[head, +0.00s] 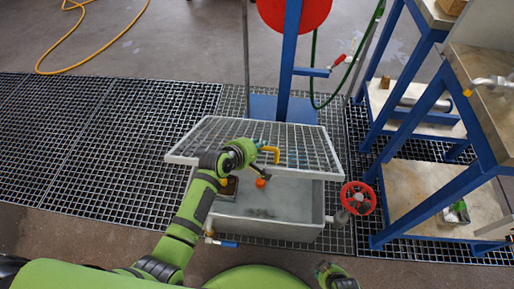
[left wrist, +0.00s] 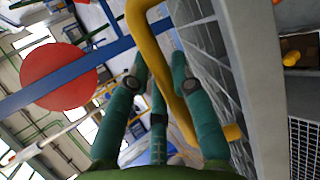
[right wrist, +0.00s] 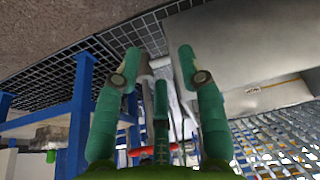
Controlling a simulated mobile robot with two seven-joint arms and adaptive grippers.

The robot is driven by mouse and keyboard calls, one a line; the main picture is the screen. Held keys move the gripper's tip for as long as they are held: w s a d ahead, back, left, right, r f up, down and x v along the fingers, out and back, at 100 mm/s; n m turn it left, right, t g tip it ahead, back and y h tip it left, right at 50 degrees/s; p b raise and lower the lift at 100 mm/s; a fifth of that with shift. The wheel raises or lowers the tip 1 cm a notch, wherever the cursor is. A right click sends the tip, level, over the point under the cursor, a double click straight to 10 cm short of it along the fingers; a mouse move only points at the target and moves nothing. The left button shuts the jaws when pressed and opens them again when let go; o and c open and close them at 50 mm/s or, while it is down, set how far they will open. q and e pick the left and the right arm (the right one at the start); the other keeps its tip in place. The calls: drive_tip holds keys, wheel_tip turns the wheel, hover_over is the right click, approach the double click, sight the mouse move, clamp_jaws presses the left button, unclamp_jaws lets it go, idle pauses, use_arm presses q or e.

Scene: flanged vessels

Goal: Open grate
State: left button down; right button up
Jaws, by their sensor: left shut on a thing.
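The grate (head: 305,141) is a pale metal lattice panel in a light frame. In the head view it sits tilted above a grey basin (head: 268,230), with its near edge raised clear of the rim. A yellow handle (head: 270,152) stands on the grate. My left gripper (head: 262,147) is shut on this handle. In the left wrist view the yellow bar (left wrist: 168,75) runs between my green fingers, with the grate's bars beside it. My right gripper (right wrist: 155,75) is open and empty in the right wrist view. Only part of it shows at the bottom of the head view (head: 328,271).
An orange ball (head: 260,183) and a dark box (head: 228,187) show in the basin. A red valve wheel (head: 358,197) is at its right side. A blue-framed shelf (head: 412,215) stands at the right. A blue post (head: 290,60) rises behind. Floor grating (head: 100,150) at left is clear.

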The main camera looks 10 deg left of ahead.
drive_tip(key=shift+w+d+t+p, duration=0.2)
drive_tip(key=shift+t+p, duration=0.2)
drive_tip(key=shift+p, duration=0.15)
idle(0.4)
